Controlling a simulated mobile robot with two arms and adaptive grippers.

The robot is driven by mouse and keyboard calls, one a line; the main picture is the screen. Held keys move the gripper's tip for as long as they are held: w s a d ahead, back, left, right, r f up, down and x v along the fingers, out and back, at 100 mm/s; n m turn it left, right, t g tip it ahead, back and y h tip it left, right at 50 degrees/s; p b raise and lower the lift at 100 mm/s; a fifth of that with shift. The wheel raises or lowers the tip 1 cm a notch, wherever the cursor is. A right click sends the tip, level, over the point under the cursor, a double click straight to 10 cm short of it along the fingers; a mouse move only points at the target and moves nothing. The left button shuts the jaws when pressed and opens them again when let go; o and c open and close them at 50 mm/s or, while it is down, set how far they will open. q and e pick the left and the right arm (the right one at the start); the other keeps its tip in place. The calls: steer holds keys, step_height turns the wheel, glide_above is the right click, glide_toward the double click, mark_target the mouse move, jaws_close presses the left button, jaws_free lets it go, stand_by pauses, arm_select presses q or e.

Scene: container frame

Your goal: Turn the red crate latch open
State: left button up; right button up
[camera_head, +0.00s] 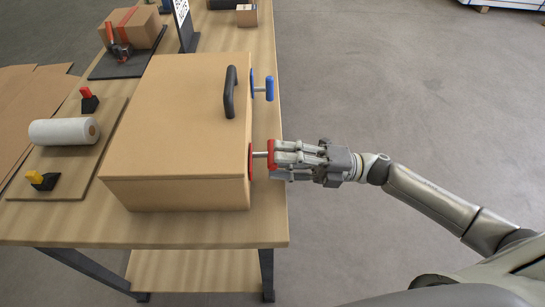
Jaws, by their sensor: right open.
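The tan crate (182,120) stands on a wooden table, with a black handle (230,92) on its top near the right edge. The red latch (271,154) sticks out from the crate's right side on a short metal shaft. A blue latch (269,88) sticks out farther back on the same side. My right gripper (285,158) is open at the red latch, with its fingers pointing left around or beside it. The fingers hide part of the latch, and I cannot tell whether they touch it. My left gripper is not in view.
Left of the crate, a board (62,190) holds a white roll (62,132), a red-topped block (89,100) and a yellow-topped block (42,181). A cardboard box (137,28) and a small box (247,15) stand at the back.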

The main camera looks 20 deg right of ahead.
steer(key=v, duration=0.9)
steer(key=shift+d, duration=0.2)
steer(key=w+d+f+m+t+h, duration=0.3)
steer(key=w+f+m+t+h, duration=0.15)
steer(key=f+m, duration=0.3)
steer(key=w+d+f+m+t+h, duration=0.35)
steer(key=f+m+t+h, duration=0.2)
steer(key=f, duration=0.35)
steer(key=s+d+f+m+g+h, duration=0.25)
steer(key=f+m, duration=0.25)
steer(key=f, duration=0.4)
steer(key=s+d+f+m+g+h, duration=0.1)
steer(key=s+f+m+h, duration=0.3)
steer(key=f, duration=0.5)
steer(key=s+a+f+m+g+h+p, duration=0.1)
steer(key=s+f+m+g, duration=0.1)
steer(key=s+f, duration=0.5)
steer(key=s+a+f+m+g+h, duration=0.1)
steer(key=s+f+m+g+h, duration=0.15)
steer(key=s+f, duration=0.4)
steer(key=s+a+f+m+g, duration=0.2)
steer(key=s+a+f+g, duration=0.1)
steer(key=s, duration=0.7)
steer(key=s+a+f+m+g, duration=0.2)
steer(key=s+a+f, duration=0.3)
steer(key=s, duration=0.6)
steer(key=shift+a+f+g+y, duration=0.2)
steer(key=shift+f+g+y, duration=0.1)
steer(key=shift+f+g, duration=0.4)
